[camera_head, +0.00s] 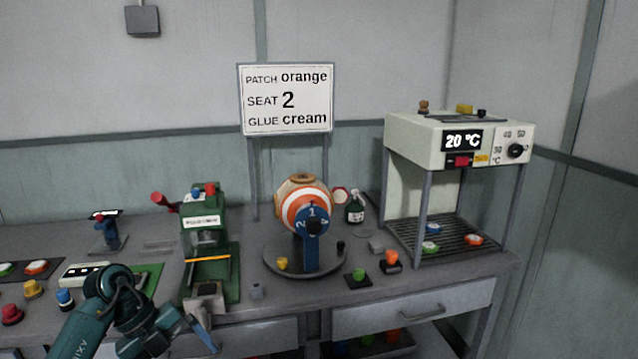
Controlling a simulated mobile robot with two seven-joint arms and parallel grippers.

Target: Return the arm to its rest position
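My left arm (88,322) comes in at the bottom left, bent at a dark joint above the table's front edge. My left gripper (200,332) is at its right end, below the front of the green press (205,222). A slim blue-grey finger points down and right, but the gap between the fingers cannot be made out. I see nothing held in it. My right arm and gripper are not in view.
A striped ball (303,203) sits in a round-based stand (300,268) mid-table. A white heater (455,140) reading 20 °C stands right. A sign (287,98) reads orange, 2, cream. Coloured knobs, including a red one (11,313), stand left, near my arm.

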